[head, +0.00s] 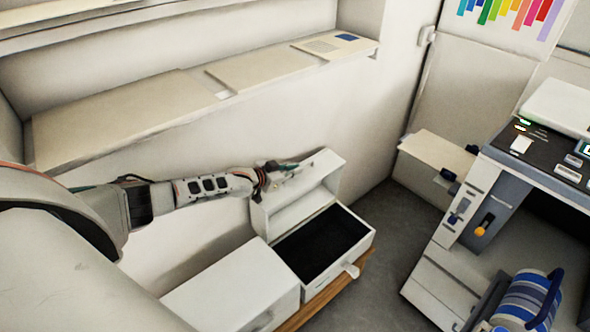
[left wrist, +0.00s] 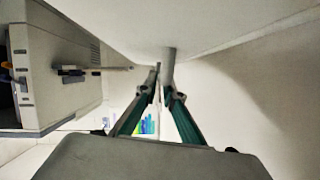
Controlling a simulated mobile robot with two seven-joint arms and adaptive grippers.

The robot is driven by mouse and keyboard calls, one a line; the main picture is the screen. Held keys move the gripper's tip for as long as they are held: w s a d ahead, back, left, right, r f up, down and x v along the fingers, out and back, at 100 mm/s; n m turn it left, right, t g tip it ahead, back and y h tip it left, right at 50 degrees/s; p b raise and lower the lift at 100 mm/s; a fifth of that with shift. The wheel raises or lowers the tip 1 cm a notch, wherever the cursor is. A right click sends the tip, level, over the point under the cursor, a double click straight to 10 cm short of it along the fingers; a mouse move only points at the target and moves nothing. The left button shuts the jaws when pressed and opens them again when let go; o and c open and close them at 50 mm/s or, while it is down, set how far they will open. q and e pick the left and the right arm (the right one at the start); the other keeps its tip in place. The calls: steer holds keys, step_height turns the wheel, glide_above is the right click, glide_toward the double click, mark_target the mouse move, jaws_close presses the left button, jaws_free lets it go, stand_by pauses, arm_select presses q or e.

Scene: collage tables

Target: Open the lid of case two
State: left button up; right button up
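Two white cases stand side by side. The near case (head: 235,292) is closed. The far case (head: 316,276) is open, with a dark, empty-looking interior. Its lid (head: 300,212) stands raised at the back, tilted toward the wall. My left gripper (head: 283,170) is at the lid's upper edge. In the left wrist view its fingers (left wrist: 162,80) close in on a small grey handle (left wrist: 168,56) on a pale surface, which looks like the lid. The exact contact is hard to see. No case number is readable. My right gripper is not in view.
The cases stand on a wooden-edged support (head: 326,300) against the wall. A beige-topped ledge (head: 115,112) runs above them. A machine with a dark control panel (head: 545,150) and a blue-striped roll (head: 528,300) stand at the right. Grey floor (head: 385,235) is clear between.

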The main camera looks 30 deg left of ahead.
arm_select(q)
steer(key=o, duration=0.3)
steer(key=shift+f, duration=0.15)
steer(key=shift+o, duration=0.2)
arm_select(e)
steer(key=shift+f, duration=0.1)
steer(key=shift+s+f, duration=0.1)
